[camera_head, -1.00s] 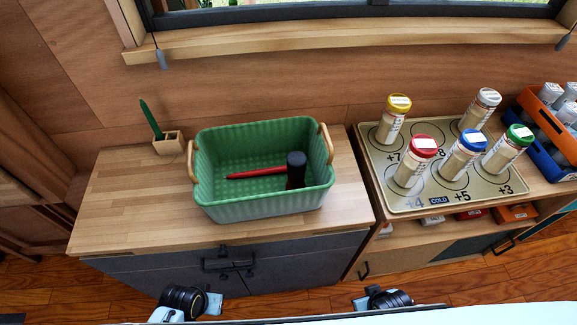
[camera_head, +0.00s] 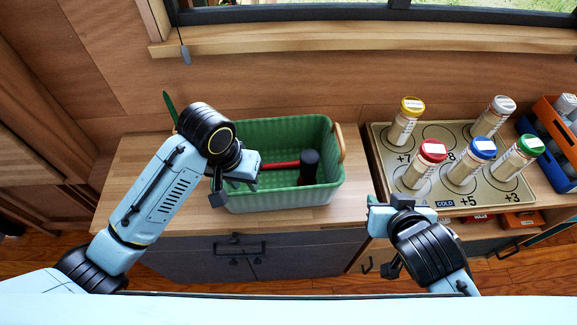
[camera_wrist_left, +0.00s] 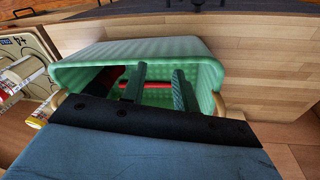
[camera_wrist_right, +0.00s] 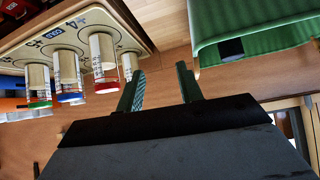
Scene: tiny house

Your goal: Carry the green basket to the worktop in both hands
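The green basket (camera_head: 290,132) stands on the wooden worktop of a grey cabinet, with a red-handled, black-headed hammer (camera_head: 308,165) inside. Its right wooden handle (camera_head: 340,143) is in plain view; its left handle is hidden behind my left arm in the head view. My left gripper (camera_head: 253,166) is above the basket's left end; its fingers are apart in the left wrist view (camera_wrist_left: 160,88), with the basket beyond them. My right gripper (camera_head: 374,214) is to the right of the basket and nearer me, apart from it; its fingers are open and empty in the right wrist view (camera_wrist_right: 160,88).
A tray (camera_head: 400,197) with several capped jars stands right of the basket, close to my right gripper. An orange and blue crate (camera_head: 550,150) of bottles is at the far right. A window sill runs along the back.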

